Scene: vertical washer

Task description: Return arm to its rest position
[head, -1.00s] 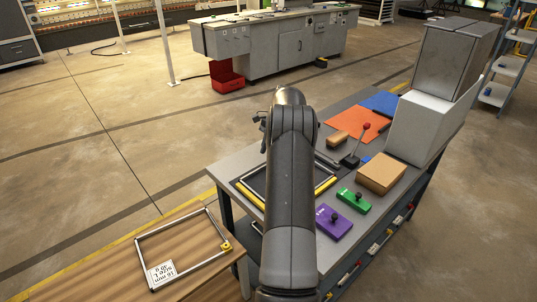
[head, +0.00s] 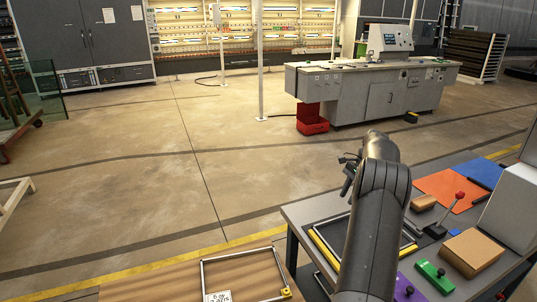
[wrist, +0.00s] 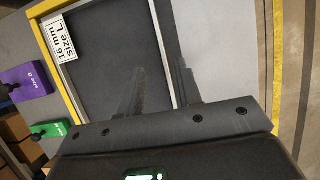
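My arm (head: 378,215) reaches forward over the grey worktable (head: 300,213). My gripper (wrist: 161,85) shows in the wrist view with its two dark fingers apart and nothing held between them. It is above a thin metal frame (wrist: 160,40), which has a white label reading "16 mm size L" (wrist: 57,40). One side bar of this frame runs between the fingers in the picture; the height gap cannot be judged. In the head view my arm hides most of the gripper and part of the frame.
A second labelled metal frame (head: 240,256) lies on a wooden table (head: 160,287) at the lower left. Purple (wrist: 23,85) and green (wrist: 50,129) knobbed blocks, a cardboard box (head: 472,251) and a red-knobbed lever (head: 459,196) stand on the worktable. The floor beyond is open.

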